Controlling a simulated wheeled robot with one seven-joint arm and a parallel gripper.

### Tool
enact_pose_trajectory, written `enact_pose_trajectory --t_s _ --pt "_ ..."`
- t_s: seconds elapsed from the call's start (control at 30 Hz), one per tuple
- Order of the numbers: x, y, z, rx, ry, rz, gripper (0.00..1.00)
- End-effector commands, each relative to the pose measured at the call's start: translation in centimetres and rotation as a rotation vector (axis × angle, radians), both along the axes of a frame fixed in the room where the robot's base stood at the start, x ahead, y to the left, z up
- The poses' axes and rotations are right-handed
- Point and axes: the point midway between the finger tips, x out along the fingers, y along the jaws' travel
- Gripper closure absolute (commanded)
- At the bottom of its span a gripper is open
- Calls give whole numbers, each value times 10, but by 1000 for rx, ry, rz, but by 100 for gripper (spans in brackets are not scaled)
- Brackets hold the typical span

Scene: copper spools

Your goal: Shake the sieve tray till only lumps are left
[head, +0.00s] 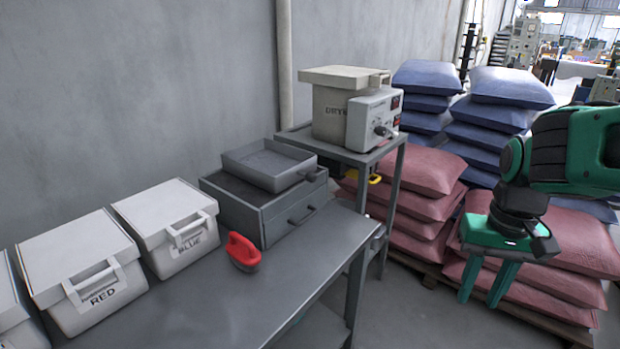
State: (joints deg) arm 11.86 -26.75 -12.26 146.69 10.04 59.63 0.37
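The sieve tray (268,163) is a shallow grey tray with raised walls. It rests on top of a grey box (262,209) with a drawer-like front and a dark handle, at the back right of the bench. What lies in the tray is too small to tell. My gripper (486,283) hangs at the right of the head view, in front of the red sacks and well to the right of the tray. Its two green fingers point down, apart, with nothing between them.
The grey bench (225,307) carries a red-handled tool (243,251), a bin marked BLUE (170,226) and a bin marked RED (80,268). A dryer (345,110) stands on a taller table behind. Red sacks (415,167) and blue sacks (510,88) are stacked at right. The bench front is clear.

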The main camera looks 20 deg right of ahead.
Motion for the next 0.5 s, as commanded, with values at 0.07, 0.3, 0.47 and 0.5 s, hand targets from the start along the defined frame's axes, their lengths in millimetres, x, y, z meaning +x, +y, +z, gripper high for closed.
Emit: enact_pose_trajectory --t_s 0.07,0.3,0.47,0.5 --pt "0 0 0 0 0 1 58" --pt "23 4 -6 -5 -43 161 58" --pt "82 17 -30 20 -116 437 58" --pt "97 22 -36 31 -143 510 58"
